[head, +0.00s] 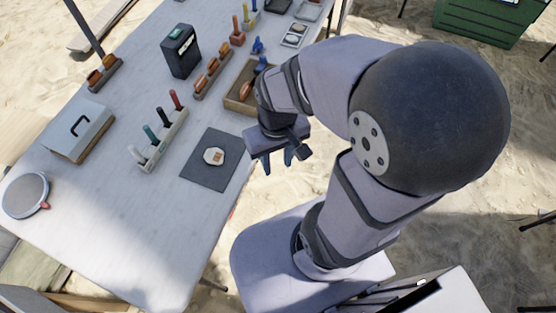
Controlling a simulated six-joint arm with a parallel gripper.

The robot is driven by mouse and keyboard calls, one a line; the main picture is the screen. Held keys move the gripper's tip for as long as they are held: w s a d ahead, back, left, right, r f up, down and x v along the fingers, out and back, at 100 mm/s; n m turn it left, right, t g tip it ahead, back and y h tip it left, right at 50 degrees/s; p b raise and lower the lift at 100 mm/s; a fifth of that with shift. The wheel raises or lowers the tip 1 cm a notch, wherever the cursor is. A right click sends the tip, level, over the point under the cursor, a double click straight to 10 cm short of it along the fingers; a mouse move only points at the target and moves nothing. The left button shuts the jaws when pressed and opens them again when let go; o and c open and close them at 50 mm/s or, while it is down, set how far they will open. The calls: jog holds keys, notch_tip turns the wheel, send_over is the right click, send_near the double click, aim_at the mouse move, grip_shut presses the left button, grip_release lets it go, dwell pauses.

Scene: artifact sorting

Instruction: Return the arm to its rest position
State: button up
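My gripper (277,162) hangs at the right edge of the table, to the right of a dark grey mat (205,180). Its fingers point down with a gap between them, and nothing shows in the gap. My arm is bent, with its large dark joint at the right of the view. A pale round piece with a brown patch (214,156) lies on the mat, apart from the gripper.
The white table (120,215) holds a wooden tray (231,104) partly behind my arm, a rack of coloured handles (158,138), a dark box (180,52), a lidded box (78,131) and a round scale (25,194). The table's front is clear.

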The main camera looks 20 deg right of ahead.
jog(key=shift+s, duration=0.2)
notch_tip(320, 180, up, 2)
jog(key=p, duration=0.2)
jog(key=shift+r+p, duration=0.25)
jog(key=shift+p, duration=0.05)
dwell(0.9)
